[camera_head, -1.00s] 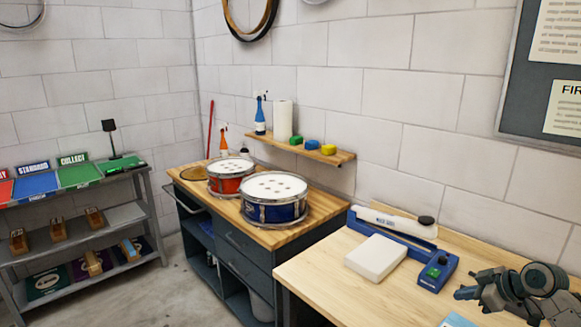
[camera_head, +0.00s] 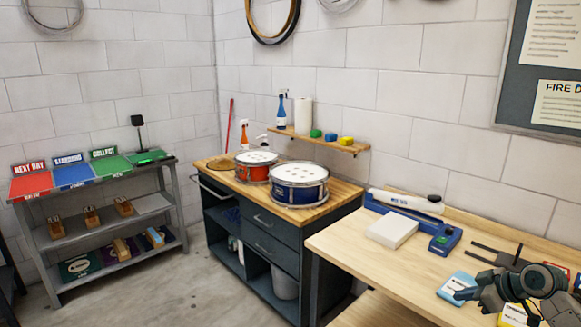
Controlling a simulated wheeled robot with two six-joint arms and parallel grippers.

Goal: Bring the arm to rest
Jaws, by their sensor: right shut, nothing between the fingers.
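My right gripper (camera_head: 464,293) is at the lower right, low in the picture over the light wooden bench (camera_head: 345,243). Its fingers are shut and hold nothing. Part of the same grey arm fills the corner behind it. My left arm and gripper are not in view.
A blue sealer (camera_head: 442,238), a white block (camera_head: 391,231), a blue packet (camera_head: 456,286) and a dark forked tool (camera_head: 497,254) lie on the bench near the gripper. A blue drum (camera_head: 299,189) and a red drum (camera_head: 256,170) stand on the cabinet. A shelf rack (camera_head: 100,218) is at left, with open floor before it.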

